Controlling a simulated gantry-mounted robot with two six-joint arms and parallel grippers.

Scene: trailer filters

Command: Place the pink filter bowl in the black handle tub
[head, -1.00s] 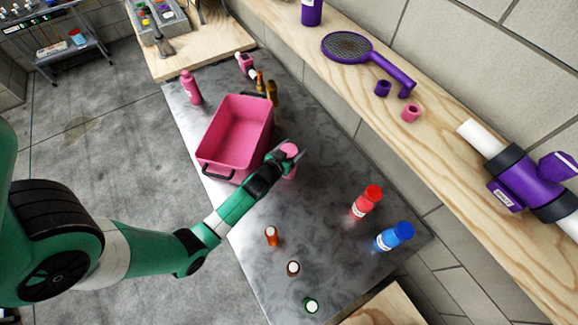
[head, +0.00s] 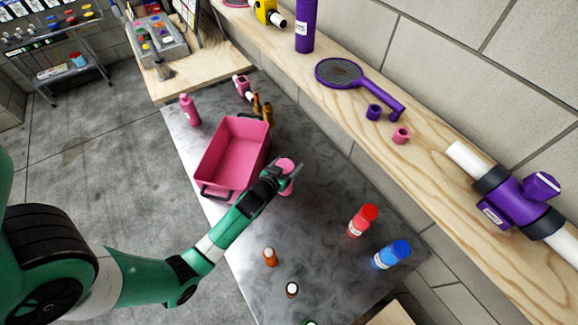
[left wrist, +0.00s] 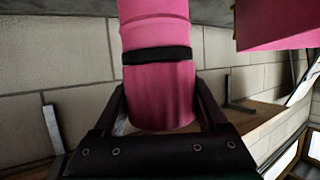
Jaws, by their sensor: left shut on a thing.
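The pink filter bowl (head: 287,171) is a small pink cylinder just right of the tub in the head view. My left gripper (head: 285,178) is shut on it. In the left wrist view the bowl (left wrist: 158,60), with a black band around it, sits between the two fingers of my gripper (left wrist: 162,105). I cannot tell how far it is off the table. The pink tub (head: 230,155) with black handles stands on the grey table and looks empty; part of it shows at upper right in the left wrist view (left wrist: 280,25). My right gripper is not in view.
A red-capped bottle (head: 362,221) and a blue bottle (head: 391,255) stand to the right on the table (head: 320,215). Small brown bottles (head: 270,257) stand in front. A pink bottle (head: 190,110) stands behind the tub. A wooden shelf (head: 425,135) runs along the wall.

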